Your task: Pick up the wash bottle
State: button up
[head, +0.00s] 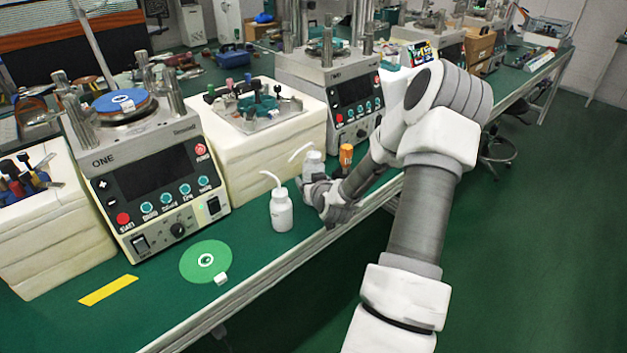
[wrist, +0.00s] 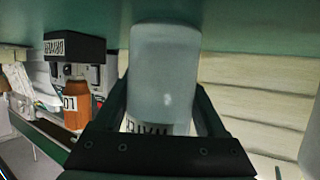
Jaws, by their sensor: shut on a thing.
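Two white wash bottles with bent spouts show in the head view. The nearer wash bottle (head: 281,211) stands upright on the green bench near its front edge, apart from my gripper. The farther wash bottle (head: 313,163) is at my gripper (head: 311,187), which partly hides it. In the wrist view, my gripper (wrist: 163,98) is shut around the pale body of this wash bottle (wrist: 164,65), one finger on each side. Part of its label shows low between the fingers. Whether its base touches the bench is unclear.
An orange bottle (head: 346,156) stands just right of the held bottle and also shows in the wrist view (wrist: 77,105). A white block (head: 262,155) stands behind the bottles. A lapping machine (head: 155,170) and green disc (head: 206,261) are to the left.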

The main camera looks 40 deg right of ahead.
grip_shut()
jog(key=shift+r, duration=0.15)
